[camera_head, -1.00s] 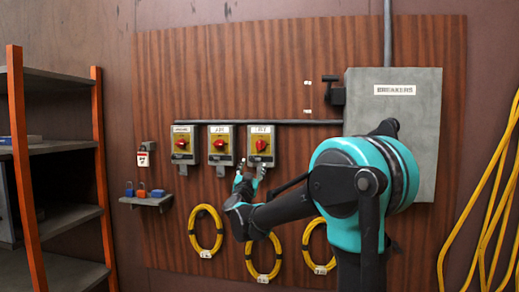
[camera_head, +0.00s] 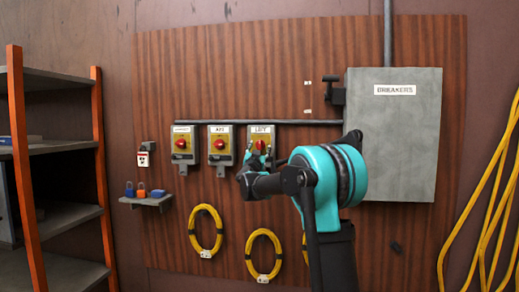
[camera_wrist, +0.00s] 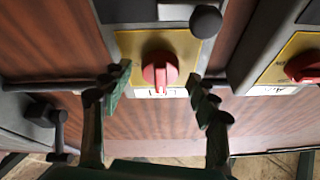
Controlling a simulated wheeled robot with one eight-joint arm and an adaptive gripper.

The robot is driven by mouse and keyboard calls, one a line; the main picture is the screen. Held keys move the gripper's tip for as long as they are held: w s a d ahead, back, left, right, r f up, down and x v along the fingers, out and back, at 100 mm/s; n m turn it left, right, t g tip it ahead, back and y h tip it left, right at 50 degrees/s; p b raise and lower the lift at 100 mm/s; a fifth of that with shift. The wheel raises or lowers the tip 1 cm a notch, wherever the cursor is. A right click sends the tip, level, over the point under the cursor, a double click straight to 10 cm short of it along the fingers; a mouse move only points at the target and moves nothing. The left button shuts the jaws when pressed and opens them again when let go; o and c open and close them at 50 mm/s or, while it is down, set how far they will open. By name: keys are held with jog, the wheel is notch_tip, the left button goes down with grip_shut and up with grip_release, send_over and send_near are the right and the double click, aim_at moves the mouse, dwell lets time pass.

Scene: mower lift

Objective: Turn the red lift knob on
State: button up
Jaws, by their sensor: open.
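The red lift knob (camera_head: 260,145) sits on a yellow plate on the rightmost of three grey switch boxes, under a label reading LIFT. In the wrist view the red knob (camera_wrist: 160,70) shows upside down, between and just beyond my fingertips. My gripper (camera_head: 256,160) is at the lower part of that box, its fingers spread. In the wrist view my gripper (camera_wrist: 160,92) is open and empty, one finger on each side of the knob's line, with no contact visible. The fingers partly cover the box in the head view.
A grey breaker cabinet (camera_head: 410,135) is at right. Yellow cable coils (camera_head: 205,229) hang below. A small shelf (camera_head: 146,201) holds padlocks at left.

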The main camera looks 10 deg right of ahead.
jog(key=shift+w+r, duration=0.1)
jog(key=shift+w, duration=0.05)
jog(key=shift+c, duration=0.2)
jog(key=c, duration=1.1)
